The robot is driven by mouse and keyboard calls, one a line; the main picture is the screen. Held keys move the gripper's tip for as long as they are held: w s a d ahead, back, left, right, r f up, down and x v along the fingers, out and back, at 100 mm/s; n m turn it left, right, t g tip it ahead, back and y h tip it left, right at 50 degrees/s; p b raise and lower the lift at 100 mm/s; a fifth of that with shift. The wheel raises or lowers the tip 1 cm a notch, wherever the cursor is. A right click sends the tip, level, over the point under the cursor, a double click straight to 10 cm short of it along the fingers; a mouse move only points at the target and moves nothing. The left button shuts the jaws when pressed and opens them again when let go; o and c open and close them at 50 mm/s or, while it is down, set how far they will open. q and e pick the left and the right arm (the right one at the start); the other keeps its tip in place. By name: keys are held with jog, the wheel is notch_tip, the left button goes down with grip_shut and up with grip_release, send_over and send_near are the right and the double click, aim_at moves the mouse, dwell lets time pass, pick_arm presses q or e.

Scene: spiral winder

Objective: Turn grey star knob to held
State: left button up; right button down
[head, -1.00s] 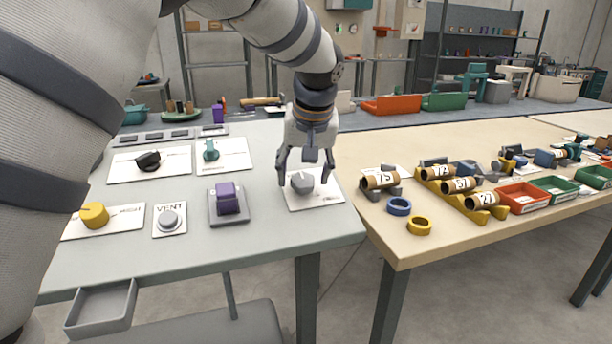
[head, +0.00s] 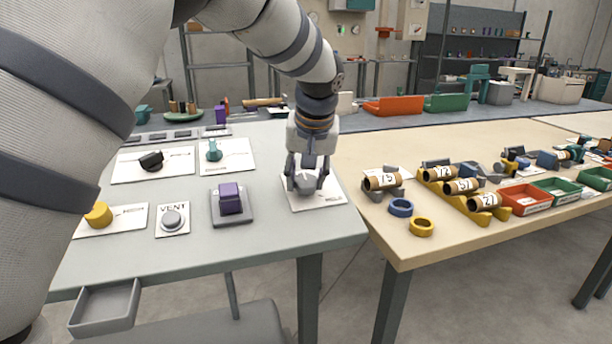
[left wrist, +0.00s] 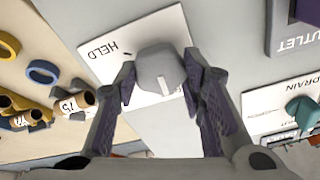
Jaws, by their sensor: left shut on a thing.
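The grey star knob (head: 304,182) sits on a white card plate (head: 325,199) at the right end of the grey table. In the left wrist view the knob (left wrist: 160,68) shows a white pointer line, and the word HELD is printed on its plate (left wrist: 100,58). The pointer is turned away from that word. My left gripper (head: 306,184) points down over the knob and is shut on it; its fingers (left wrist: 160,80) are on both sides of the knob in the left wrist view. My right gripper is not in view.
A purple switch (head: 230,200), a VENT button (head: 172,219), a yellow knob (head: 99,214), a black knob (head: 151,161) and a teal knob (head: 213,151) stand to the left. Card tubes (head: 383,181) and rings (head: 400,207) lie on the wooden table at right.

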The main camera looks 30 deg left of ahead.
pick_arm(q)
jog(key=shift+r+m, duration=0.1)
jog(key=shift+m, duration=0.9)
jog(key=shift+m+p, duration=0.3)
jog(key=shift+m, duration=0.6)
jog(key=m, duration=0.3)
jog(key=shift+m+h, duration=0.3)
jog(key=shift+m, duration=0.1)
jog(key=m, duration=0.3)
jog(key=shift+m, duration=0.3)
jog(key=m, duration=0.6)
jog(key=shift+g+h, duration=0.3)
jog(key=shift+h, duration=0.1)
jog(key=m, duration=0.6)
jog(key=shift+a+g, duration=0.1)
jog(key=shift+g, duration=0.2)
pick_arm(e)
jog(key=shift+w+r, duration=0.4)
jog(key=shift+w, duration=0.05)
pick_arm(q)
jog(key=o, duration=1.1)
jog(key=shift+o, duration=0.2)
